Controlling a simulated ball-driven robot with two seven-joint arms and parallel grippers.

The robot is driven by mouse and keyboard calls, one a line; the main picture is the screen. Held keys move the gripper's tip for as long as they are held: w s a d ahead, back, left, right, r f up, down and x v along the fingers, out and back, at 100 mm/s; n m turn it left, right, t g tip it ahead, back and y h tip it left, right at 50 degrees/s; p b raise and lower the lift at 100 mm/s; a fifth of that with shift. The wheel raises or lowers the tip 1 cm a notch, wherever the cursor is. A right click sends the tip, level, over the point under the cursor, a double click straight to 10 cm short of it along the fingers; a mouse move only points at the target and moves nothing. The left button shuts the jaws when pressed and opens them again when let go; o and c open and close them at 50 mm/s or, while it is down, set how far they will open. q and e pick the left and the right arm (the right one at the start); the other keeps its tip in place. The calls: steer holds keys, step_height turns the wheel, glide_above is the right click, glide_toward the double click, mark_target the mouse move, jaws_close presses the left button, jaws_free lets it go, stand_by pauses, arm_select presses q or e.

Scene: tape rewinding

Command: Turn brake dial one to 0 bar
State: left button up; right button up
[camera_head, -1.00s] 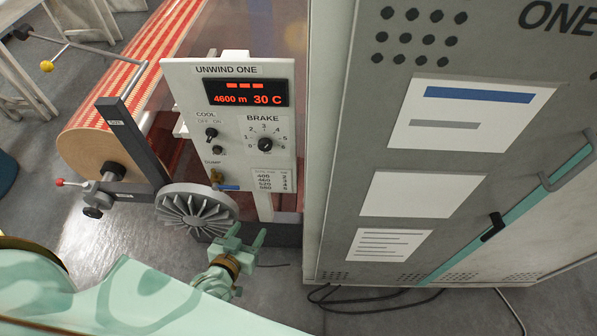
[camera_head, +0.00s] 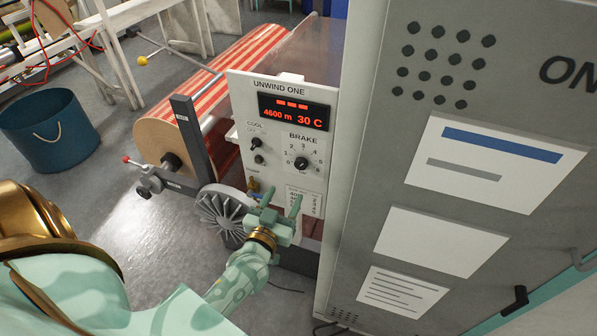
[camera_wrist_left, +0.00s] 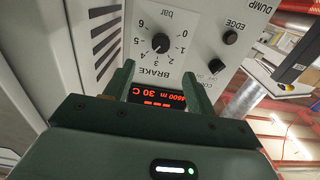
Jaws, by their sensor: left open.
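The brake dial (camera_head: 302,163) is a round black knob on the light grey UNWIND ONE panel (camera_head: 243,106), ringed by numbers. It also shows upside down in the left wrist view (camera_wrist_left: 160,43), with a bar scale of 0 to 6 around it. I cannot tell surely which number its mark points at. My left gripper (camera_head: 283,200) is open and empty, in front of the panel's lower part and below the dial. In the left wrist view its two fingers (camera_wrist_left: 160,78) stand apart, with the dial beyond and between them, not touched. My right gripper is not in view.
A red display (camera_head: 293,112) reads 4600 m and 30 C above the dial. The COOL switch (camera_head: 256,143) sits left of the dial. A grey cabinet (camera_head: 380,150) stands close on the right. A spoked handwheel (camera_head: 222,212) and a striped roll (camera_head: 215,85) are at left.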

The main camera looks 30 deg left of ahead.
mark_target(300, 166)
arm_select(q)
steer(key=b+x, duration=0.1)
steer(key=x, duration=0.9)
steer(key=shift+w+a+f+b, duration=0.1)
steer(key=shift+w+b, duration=0.2)
steer(key=shift+b, duration=0.1)
steer(key=c, duration=1)
